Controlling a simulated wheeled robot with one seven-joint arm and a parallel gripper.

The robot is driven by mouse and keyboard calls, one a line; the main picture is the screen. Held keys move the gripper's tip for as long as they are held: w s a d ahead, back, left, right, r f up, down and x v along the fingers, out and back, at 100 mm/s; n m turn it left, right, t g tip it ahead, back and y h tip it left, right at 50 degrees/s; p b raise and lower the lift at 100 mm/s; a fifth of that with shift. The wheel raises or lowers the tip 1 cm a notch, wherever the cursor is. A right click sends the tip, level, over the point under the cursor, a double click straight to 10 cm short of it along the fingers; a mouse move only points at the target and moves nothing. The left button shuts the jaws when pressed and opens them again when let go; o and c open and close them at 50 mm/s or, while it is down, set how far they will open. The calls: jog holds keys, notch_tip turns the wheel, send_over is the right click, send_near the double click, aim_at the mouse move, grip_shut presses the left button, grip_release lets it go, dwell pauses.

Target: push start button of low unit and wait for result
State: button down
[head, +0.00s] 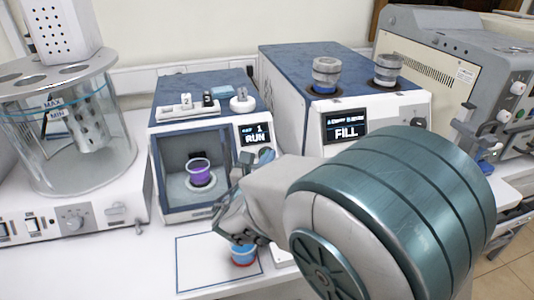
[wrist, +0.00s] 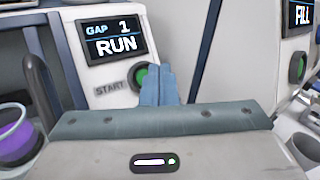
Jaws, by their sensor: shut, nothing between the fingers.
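The low unit (head: 222,83) is a white box with a blue top and an open chamber. Its screen (wrist: 112,40) reads GAP 1 RUN, and the screen also shows in the head view (head: 256,135). Its green start button (wrist: 140,77) sits beside the START label, partly hidden by my fingers. My gripper (wrist: 158,80) is shut and empty, with its fingertips at the button; I cannot tell whether they press it. A purple cup (head: 200,175) stands in the chamber and shows at the left of the wrist view (wrist: 16,136).
A taller unit (head: 290,80) reading FILL stands to the right, with two clear jars (head: 326,72) on top. A glass bath (head: 90,130) stands at left. A blue and red cup (head: 243,253) sits on the outlined mat (head: 195,270) in front.

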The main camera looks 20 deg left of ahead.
jog(key=s+d+r, duration=0.1)
jog(key=s+r+p, duration=0.1)
jog(key=shift+s+d+r+p, duration=0.25)
jog(key=shift+s+d+p, duration=0.05)
jog(key=shift+s+d, duration=0.1)
dwell(0.4)
